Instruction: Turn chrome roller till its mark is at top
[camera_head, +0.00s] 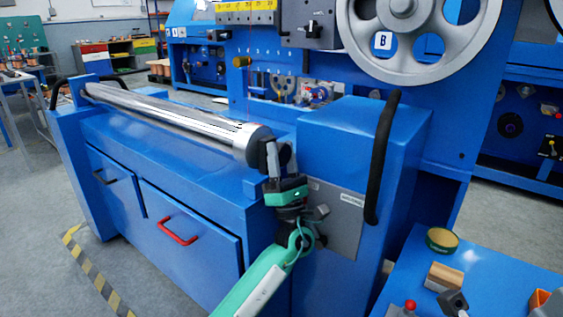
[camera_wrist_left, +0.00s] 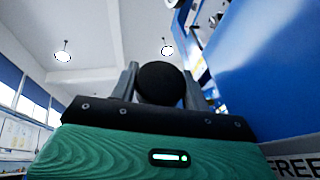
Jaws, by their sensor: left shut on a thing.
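The chrome roller (camera_head: 185,118) lies across the top of the blue machine, running from the back left to a dark end cap (camera_head: 254,140) near the middle. My left gripper (camera_head: 272,158) is at that near end, its arm coming up from below. In the left wrist view a round black end (camera_wrist_left: 160,83) sits between the two fingers of the left gripper (camera_wrist_left: 163,88), and they are shut on it. I cannot make out the roller's mark for certain. My right gripper is not in view.
A blue housing with a black handle (camera_head: 382,155) stands just right of the gripper. A large grey wheel (camera_head: 418,62) labelled B is above. Blue drawers, one with a red handle (camera_head: 178,231), are below the roller. A blue surface (camera_head: 450,290) at lower right holds small items, including a round tin (camera_head: 442,240).

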